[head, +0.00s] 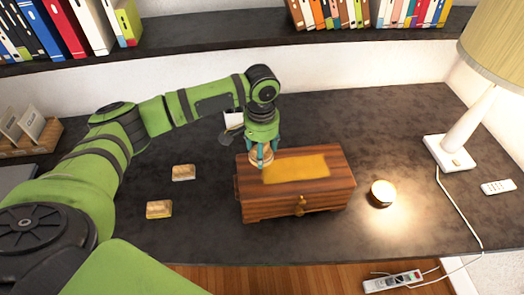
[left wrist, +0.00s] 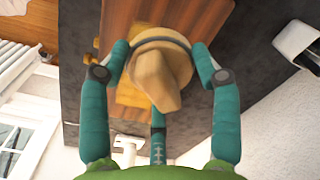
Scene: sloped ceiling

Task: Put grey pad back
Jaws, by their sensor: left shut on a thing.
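My left gripper (head: 262,155) is shut on a tan, knob-shaped piece (left wrist: 160,70), its fingers around the wider round part. The piece is over the left rear part of a striped wooden box (head: 325,170), in front of or on its top; I cannot tell whether they touch. The box has a yellow panel (head: 297,168) on top and a small knob in front. I cannot make out a grey pad for certain. A small white and dark grey item (head: 232,122) is behind my gripper, partly hidden. My right gripper is not in view.
Two small tan blocks (head: 183,172) (head: 159,209) lie left of the box on the dark desk (head: 400,115). A lit candle (head: 382,193), a lamp (head: 450,153) and a remote (head: 497,187) are to the right. A card holder (head: 30,140) stands far left.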

